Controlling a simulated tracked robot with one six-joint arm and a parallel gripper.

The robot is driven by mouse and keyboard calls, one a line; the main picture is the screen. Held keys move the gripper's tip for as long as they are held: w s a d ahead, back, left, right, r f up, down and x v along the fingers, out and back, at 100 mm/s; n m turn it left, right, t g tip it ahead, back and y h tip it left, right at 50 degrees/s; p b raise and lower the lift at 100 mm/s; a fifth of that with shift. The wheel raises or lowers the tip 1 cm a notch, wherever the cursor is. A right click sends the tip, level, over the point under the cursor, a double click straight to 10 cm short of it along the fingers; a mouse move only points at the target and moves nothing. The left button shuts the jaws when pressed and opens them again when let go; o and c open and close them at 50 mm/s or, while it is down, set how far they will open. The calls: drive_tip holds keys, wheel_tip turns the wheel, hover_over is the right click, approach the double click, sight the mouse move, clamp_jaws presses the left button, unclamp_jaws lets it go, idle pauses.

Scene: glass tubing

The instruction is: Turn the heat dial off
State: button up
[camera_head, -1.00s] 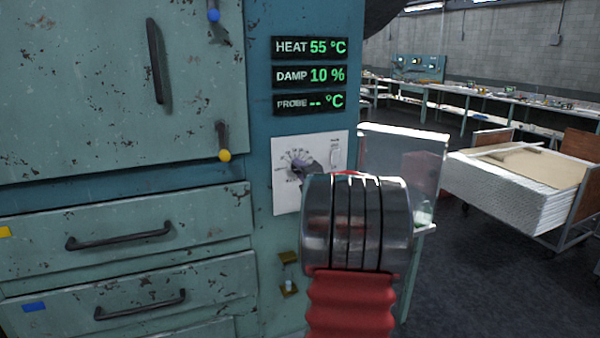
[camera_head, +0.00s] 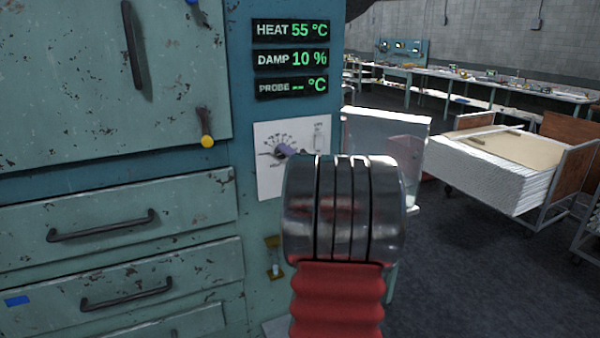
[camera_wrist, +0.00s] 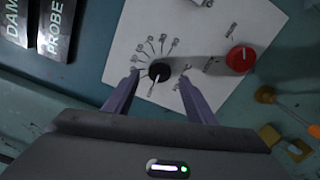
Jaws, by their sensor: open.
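The heat dial (camera_wrist: 159,71) is a small round black knob with a white pointer line, on a white panel (camera_wrist: 205,30) with numbers printed around it. Its pointer runs toward the bottom of the wrist view, slightly left. My gripper (camera_wrist: 158,75) is open, with one purple finger on each side of the dial; I cannot tell whether they touch it. The heat readout (camera_head: 291,29) shows 55 °C.
A red knob (camera_wrist: 240,58) sits on the same panel, right of the dial in the wrist view. Damp (camera_head: 291,60) and probe (camera_head: 291,87) readouts are above the panel. Drawers (camera_head: 110,225) are at left; a clear box-like piece (camera_head: 385,135) stands right of the panel.

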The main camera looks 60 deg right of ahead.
drive_tip(key=v, duration=1)
drive_tip(key=shift+s, duration=0.15)
drive_tip(key=shift+a+f, duration=0.1)
drive_tip(key=shift+a, duration=0.05)
drive_tip(key=w+a+f+m+g+y, duration=0.1)
drive_tip(key=w+a+m+g, duration=0.3)
drive_tip(key=a, duration=0.8)
drive_tip(key=w+a+f+m+y, duration=0.15)
drive_tip(key=a+m, duration=0.45)
drive_tip(key=a, duration=0.6)
drive_tip(key=s+a+f+m+g+y, duration=0.1)
drive_tip(key=s+a+f+g+y, duration=0.1)
drive_tip(key=s+a, duration=0.3)
drive_tip(key=s+a+f+m+g+y, duration=0.2)
drive_tip(key=s+a, duration=0.3)
drive_tip(key=a, duration=0.8)
drive_tip(key=s+a+f+m+g+y, duration=0.1)
drive_tip(key=s+a+f, duration=0.3)
drive_tip(key=a, duration=0.6)
drive_tip(key=shift+s+f+m+g+y, duration=0.4)
drive_tip(key=shift+s+m+y, duration=0.25)
drive_tip(key=shift+y, duration=0.2)
